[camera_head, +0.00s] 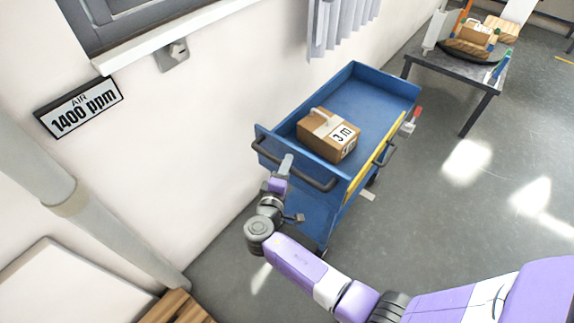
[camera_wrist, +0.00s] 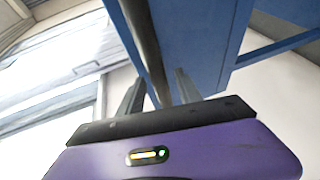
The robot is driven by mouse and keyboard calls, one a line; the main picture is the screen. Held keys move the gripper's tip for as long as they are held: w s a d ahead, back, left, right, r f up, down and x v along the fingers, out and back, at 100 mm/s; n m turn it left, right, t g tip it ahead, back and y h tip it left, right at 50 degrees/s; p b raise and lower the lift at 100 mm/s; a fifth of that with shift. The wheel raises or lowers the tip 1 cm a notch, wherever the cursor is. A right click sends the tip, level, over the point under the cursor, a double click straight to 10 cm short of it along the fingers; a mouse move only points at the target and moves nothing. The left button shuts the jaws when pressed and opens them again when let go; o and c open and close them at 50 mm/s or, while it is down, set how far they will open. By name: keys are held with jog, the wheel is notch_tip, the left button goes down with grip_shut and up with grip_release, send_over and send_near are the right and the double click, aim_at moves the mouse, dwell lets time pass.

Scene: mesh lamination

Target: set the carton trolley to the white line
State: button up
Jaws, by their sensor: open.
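The blue carton trolley (camera_head: 330,200) stands by the wall, with a brown carton (camera_head: 328,135) marked "3 m" on its top tray. A dark push handle (camera_head: 312,182) runs along its near end. My gripper (camera_head: 287,163) is at the left part of this handle. In the wrist view my gripper (camera_wrist: 158,78) is open, with the dark handle bar (camera_wrist: 143,40) running between its two fingers. Whether the fingers touch the bar is unclear. A short pale strip (camera_head: 368,195) lies on the floor by the trolley's right side; I cannot tell if it is the white line.
A dark table (camera_head: 450,72) with boxes stands behind the trolley at the upper right. The wall with a "1400 ppm" air display (camera_head: 80,108) and a pipe (camera_head: 90,215) is at the left. Sunlit patches (camera_head: 467,160) lie on open grey floor at the right.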

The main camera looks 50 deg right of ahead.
jog(key=shift+w+d+f, duration=0.1)
jog(key=shift+w+d, duration=0.05)
jog(key=shift+d, duration=0.35)
jog(key=shift+c, duration=0.4)
grip_shut()
dwell(0.7)
